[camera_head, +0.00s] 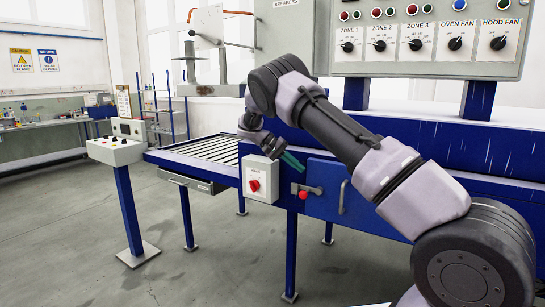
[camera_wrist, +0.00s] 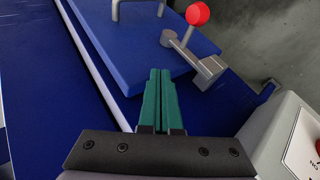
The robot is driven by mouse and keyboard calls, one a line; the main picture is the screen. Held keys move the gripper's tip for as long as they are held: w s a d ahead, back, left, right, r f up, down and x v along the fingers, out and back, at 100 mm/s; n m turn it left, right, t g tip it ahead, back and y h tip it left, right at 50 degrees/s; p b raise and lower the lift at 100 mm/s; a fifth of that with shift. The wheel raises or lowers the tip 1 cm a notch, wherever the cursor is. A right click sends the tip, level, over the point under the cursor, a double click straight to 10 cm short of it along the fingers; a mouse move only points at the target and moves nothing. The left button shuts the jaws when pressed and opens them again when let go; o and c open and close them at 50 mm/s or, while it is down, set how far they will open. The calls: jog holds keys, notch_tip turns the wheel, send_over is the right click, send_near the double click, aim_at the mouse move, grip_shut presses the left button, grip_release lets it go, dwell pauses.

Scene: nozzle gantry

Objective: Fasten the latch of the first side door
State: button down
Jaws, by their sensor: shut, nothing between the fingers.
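The blue side door (camera_head: 325,207) is set in the blue gantry side and looks closed or nearly so. It bears a grey handle (camera_head: 343,196), also at the top of the wrist view (camera_wrist: 135,7). The grey latch (camera_head: 312,189) sits at the door's left edge with a red knob (camera_head: 303,195). In the wrist view the latch (camera_wrist: 190,50) spans from the door face to a block at its edge, with the red knob (camera_wrist: 197,14) raised. My gripper (camera_head: 292,160) is above the latch; its green fingers (camera_wrist: 160,75) are together, empty and apart from the latch.
A grey box with a red rotary switch (camera_head: 254,185) stands out just left of the door and shows close at the right of the wrist view (camera_wrist: 300,145). A roller conveyor (camera_head: 215,149) runs left. A control panel (camera_head: 430,40) is above. Open floor lies in front.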

jog(key=v, duration=0.9)
jog(key=shift+w+a, duration=0.2)
jog(key=shift+a, duration=0.35)
jog(key=shift+d, duration=0.1)
jog(key=s+d+r+t+y, duration=0.1)
jog(key=s+d+r+y, duration=0.7)
jog(key=s+d+r, duration=0.7)
jog(key=s+d+r+t+y, duration=0.1)
jog(key=s+t+y, duration=0.3)
jog(key=s, duration=2.1)
jog(key=r+t, duration=0.1)
jog(key=t, duration=0.2)
jog(key=shift+s+m+t, duration=0.3)
jog(key=shift+m+t, duration=0.1)
jog(key=shift+d, duration=0.1)
